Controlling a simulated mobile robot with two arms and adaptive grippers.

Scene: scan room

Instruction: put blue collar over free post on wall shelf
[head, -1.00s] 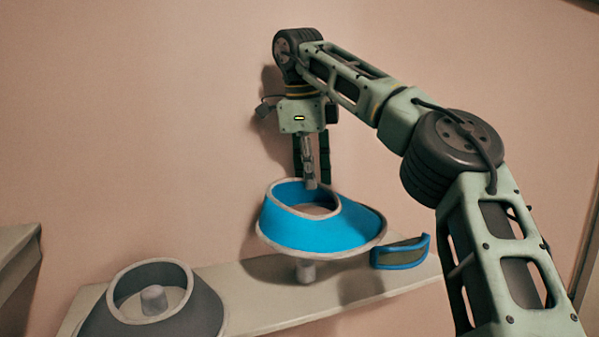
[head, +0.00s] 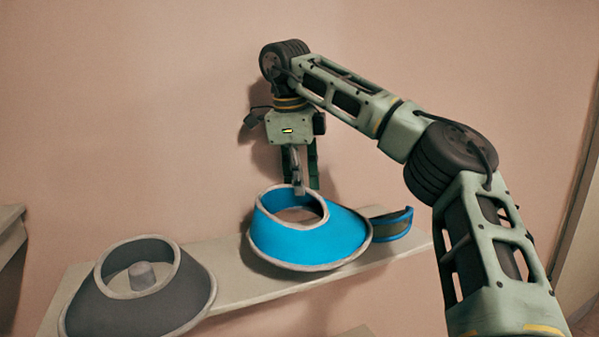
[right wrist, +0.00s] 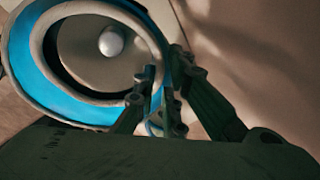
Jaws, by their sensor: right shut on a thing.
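The blue collar (head: 308,240), a wide cone with grey rims, is low over the wall shelf (head: 232,262). My right gripper (head: 299,188) points down from above and is shut on the collar's upper rim, at its far side in the head view. In the right wrist view the fingers (right wrist: 158,100) pinch the rim of the collar (right wrist: 22,62). The round top of the free post (right wrist: 111,41) shows inside the collar's opening there. In the head view the collar hides this post. Whether the collar's lower rim touches the shelf is unclear. My left gripper is out of view.
A grey collar (head: 143,303) sits around another post (head: 142,276) at the shelf's left. A curved blue-edged band (head: 392,224) is at the right, close beside the blue collar. The wall (head: 150,120) is close behind my gripper. Another ledge (head: 10,228) shows at far left.

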